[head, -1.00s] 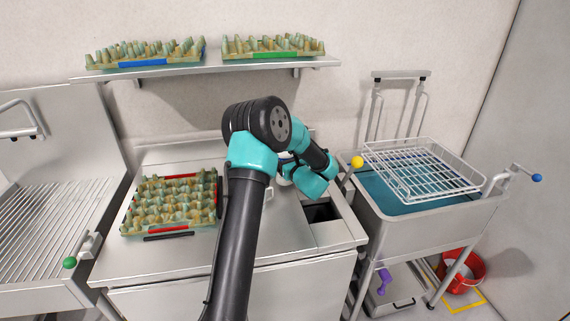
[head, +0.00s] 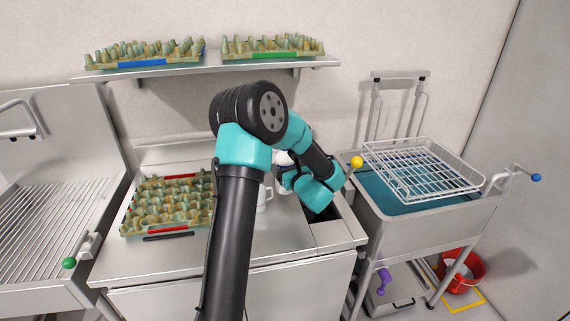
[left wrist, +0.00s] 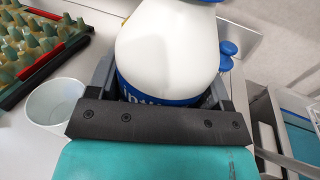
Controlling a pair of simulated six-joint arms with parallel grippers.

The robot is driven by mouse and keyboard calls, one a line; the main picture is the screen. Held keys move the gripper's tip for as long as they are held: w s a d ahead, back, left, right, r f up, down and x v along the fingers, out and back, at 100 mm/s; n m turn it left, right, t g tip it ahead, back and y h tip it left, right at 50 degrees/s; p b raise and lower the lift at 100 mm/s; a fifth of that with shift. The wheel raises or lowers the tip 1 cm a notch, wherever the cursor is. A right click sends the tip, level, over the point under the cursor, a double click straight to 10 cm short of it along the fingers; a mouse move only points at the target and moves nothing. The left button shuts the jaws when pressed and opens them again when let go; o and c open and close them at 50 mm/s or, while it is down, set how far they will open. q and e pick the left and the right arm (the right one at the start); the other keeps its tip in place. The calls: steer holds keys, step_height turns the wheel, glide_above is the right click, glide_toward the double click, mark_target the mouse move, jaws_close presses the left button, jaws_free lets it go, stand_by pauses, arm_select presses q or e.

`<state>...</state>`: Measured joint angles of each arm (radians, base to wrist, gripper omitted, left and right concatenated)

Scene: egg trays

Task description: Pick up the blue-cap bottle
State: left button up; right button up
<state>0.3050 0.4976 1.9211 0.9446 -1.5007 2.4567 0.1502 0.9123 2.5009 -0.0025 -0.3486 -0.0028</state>
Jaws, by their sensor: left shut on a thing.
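The bottle (left wrist: 170,50) is white with a blue label and fills the middle of the left wrist view. A bit of its blue cap shows at the top edge. My left gripper (left wrist: 165,90) is shut on the bottle's body, one finger on each side. In the head view, my left wrist largely hides the gripper (head: 281,177), and only a white part of the bottle (head: 284,158) shows. I cannot tell whether the bottle is clear of the counter. My right gripper is not in view.
A white mug (left wrist: 52,103) stands left of the gripper. An egg tray (head: 150,238) lies on the counter's left side. Small blue round pieces (left wrist: 228,48) show right of the bottle. A sink cart with a wire basket (head: 425,170) stands to the right.

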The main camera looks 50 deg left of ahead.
arm_select(q)
steer(key=s+d, duration=0.5)
steer(key=d, duration=0.1)
steer(key=shift+s+r, duration=0.15)
steer(key=shift+r, duration=0.25)
steer(key=shift+d, duration=0.1)
stand_by(0.8)
